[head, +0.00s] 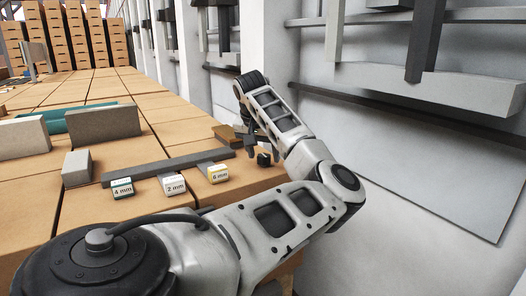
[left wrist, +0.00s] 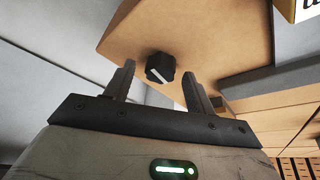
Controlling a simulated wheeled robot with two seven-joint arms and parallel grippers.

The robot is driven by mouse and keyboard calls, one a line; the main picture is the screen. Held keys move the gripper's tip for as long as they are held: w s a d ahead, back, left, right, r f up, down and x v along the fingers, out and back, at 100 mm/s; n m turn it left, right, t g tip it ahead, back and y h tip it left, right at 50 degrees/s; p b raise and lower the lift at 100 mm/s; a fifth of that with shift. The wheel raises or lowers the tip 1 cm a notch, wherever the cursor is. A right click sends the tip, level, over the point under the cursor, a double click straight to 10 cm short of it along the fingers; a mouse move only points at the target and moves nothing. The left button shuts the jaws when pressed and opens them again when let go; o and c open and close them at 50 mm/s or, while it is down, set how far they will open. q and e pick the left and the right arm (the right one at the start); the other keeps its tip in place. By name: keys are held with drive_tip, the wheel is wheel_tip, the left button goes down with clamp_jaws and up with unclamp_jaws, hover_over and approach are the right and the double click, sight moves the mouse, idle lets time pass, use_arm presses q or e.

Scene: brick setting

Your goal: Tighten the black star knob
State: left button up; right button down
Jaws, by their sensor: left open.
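The black knob (left wrist: 160,67) shows in the left wrist view with a white line across its face. It sits against a tan brick-coloured surface. My left gripper (left wrist: 158,74) is open, with one finger on each side of the knob and visible gaps between. The knob looks level with the fingertips; I cannot tell the depth exactly. In the head view, a small black piece that looks like the knob (head: 264,159) is at the right edge of the tan top, beside my left gripper (head: 249,145). My right gripper is not in view.
A dark grey bar (head: 150,169) lies left of the gripper, with tags marked 4 mm (head: 122,188), 2 mm (head: 174,184) and 6 mm (head: 217,173) in front. Grey blocks (head: 102,122) stand farther left. A pale wall with ledges (head: 430,88) rises at right.

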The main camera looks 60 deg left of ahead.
use_arm(q)
drive_tip(key=c, duration=1)
drive_tip(key=shift+o, duration=0.2)
